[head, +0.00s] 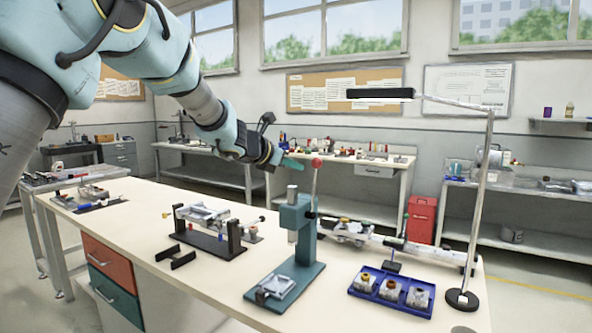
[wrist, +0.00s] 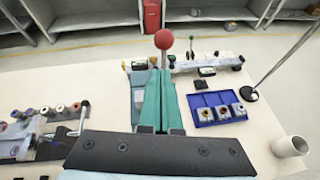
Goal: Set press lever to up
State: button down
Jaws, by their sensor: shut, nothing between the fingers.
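The teal press (head: 302,255) stands on the workbench, with a silver ram and a metal plate (head: 272,288) on its base. Its lever (head: 314,188) is a thin rod standing nearly upright from the pivot, tipped with a red ball (head: 316,162). In the wrist view the red ball (wrist: 164,39) shows just beyond my fingertips; most of the press is hidden behind the fingers. My gripper (head: 298,164) has teal fingers, shut and empty, at about the ball's height and left of it. I cannot tell whether they touch the lever.
A blue tray (head: 364,294) with capped blocks and a lamp on a stand (head: 483,190) are right of the press. A dark fixture (head: 208,243) stands left, beside a black bracket (head: 176,257). A white cup (wrist: 290,147) is at right in the wrist view. The bench front is mostly clear.

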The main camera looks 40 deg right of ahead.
jog(key=r+b+v, duration=0.1)
jog(key=v, duration=0.7)
jog(key=shift+r, duration=0.45)
jog(key=w+a+f+n+t+y, duration=0.2)
jog(key=w+a+f+n+t, duration=0.1)
jog(key=w+a+n, duration=0.35)
jog(key=w+a+f+n+t+y, duration=0.1)
jog(key=w+a+f+n+t, duration=0.15)
jog(key=w+a+n, duration=0.45)
jog(key=w+a+f+n+t+y, duration=0.1)
jog(key=a+f+n+y, duration=0.2)
jog(key=a+n, duration=0.5)
jog(key=w+a+f+n+t+y, duration=0.1)
jog(key=w+a+f+n+y, duration=0.1)
jog(key=a+f+n, duration=0.5)
jog(key=s+a+f+n+g+y, duration=0.1)
jog(key=s+a+f+n+y, duration=0.15)
jog(key=a+n, duration=0.5)
jog(key=s+a+f+n+g+y, duration=0.2)
jog(key=s+a+n, duration=0.15)
jog(key=a, duration=0.65)
jog(key=s+a+f+n+g, duration=0.4)
jog(key=s+a+f+n, duration=0.2)
jog(key=s+n, duration=0.7)
jog(key=a, duration=0.2)
jog(key=shift+s+a+f+y, duration=0.25)
jog(key=shift+s+a+y, duration=0.1)
jog(key=shift+a, duration=0.05)
